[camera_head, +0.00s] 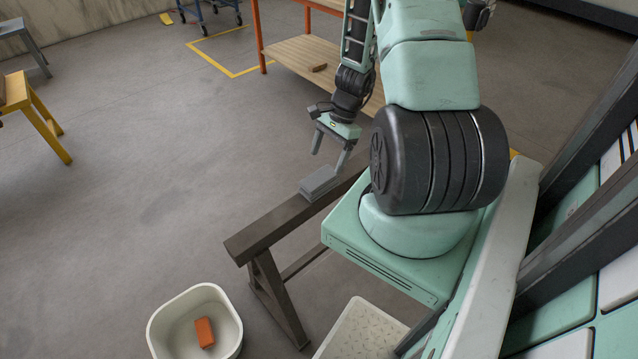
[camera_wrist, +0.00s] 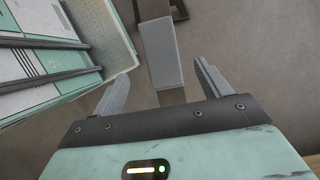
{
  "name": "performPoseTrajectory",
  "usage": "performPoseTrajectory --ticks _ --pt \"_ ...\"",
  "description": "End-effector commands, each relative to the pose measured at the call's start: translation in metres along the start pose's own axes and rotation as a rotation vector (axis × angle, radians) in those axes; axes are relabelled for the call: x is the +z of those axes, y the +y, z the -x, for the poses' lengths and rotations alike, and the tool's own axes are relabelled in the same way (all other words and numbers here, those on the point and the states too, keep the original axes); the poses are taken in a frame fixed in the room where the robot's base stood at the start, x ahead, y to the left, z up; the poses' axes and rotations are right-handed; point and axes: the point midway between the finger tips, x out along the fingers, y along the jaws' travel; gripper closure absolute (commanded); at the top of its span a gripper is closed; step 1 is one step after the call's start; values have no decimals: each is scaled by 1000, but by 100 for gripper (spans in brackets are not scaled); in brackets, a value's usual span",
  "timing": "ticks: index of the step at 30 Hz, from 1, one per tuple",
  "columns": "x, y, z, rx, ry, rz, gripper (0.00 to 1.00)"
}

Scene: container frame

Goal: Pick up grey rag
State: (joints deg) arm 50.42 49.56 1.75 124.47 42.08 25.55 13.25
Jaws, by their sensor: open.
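The grey rag (camera_head: 318,184) looks like a flat folded grey block. It lies on top of a narrow dark sawhorse beam (camera_head: 262,236). In the wrist view the rag (camera_wrist: 161,52) shows as a pale grey rectangle beyond my fingertips and roughly between them in the picture. My gripper (camera_head: 329,160) is open and empty, pointing down above the beam near the rag. In the wrist view the two fingers of my gripper (camera_wrist: 160,72) are spread apart, one on each side of the rag, and no contact with it shows.
A white bin (camera_head: 160,322) with an orange brick (camera_head: 204,332) inside stands on the floor at lower left. A wooden-shelved workbench (camera_head: 300,58) with an orange frame stands behind. A yellow stool (camera_head: 45,125) is at far left. The floor between is open.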

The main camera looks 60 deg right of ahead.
Motion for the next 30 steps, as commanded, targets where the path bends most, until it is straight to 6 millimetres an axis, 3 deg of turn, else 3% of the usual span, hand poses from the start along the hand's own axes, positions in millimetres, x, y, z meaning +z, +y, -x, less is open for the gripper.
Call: performPoseTrajectory --ticks 3,11,21,30 --pt "0 0 -19 1 -2 0 24" --pt "0 0 -36 1 -2 1 24" --pt "-2 -2 -79 0 -2 0 24" --pt "-3 -3 -82 -1 1 1 24"
